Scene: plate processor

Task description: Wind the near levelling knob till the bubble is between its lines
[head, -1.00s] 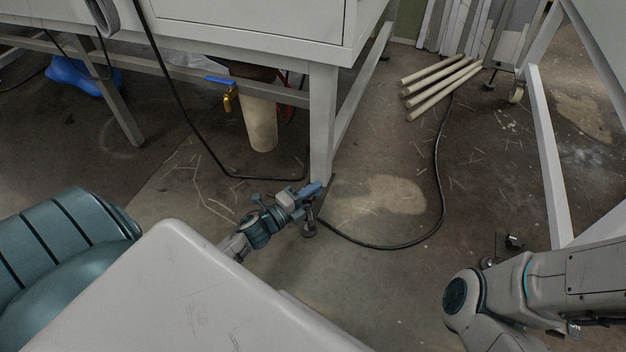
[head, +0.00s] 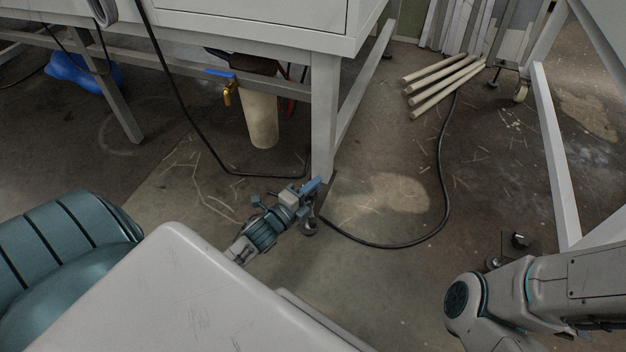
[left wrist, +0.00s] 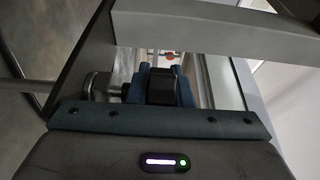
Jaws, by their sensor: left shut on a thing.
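My left gripper (head: 312,188) reaches low to the foot of the near leg (head: 324,120) of the white machine. In the left wrist view its blue fingers (left wrist: 160,88) are shut on a dark ridged knob (left wrist: 160,84), which I take for the near levelling knob. A round metal foot (head: 310,229) shows just below the gripper in the head view. The knob is hidden behind the fingers in the head view. I cannot make out a bubble or its lines in either view.
A black cable (head: 415,244) loops over the floor beside the leg. Several pale rods (head: 445,82) lie at the back. A beige cylinder (head: 261,120) with a blue-handled valve (head: 222,75) hangs under the machine. A white frame leg (head: 553,155) stands at right.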

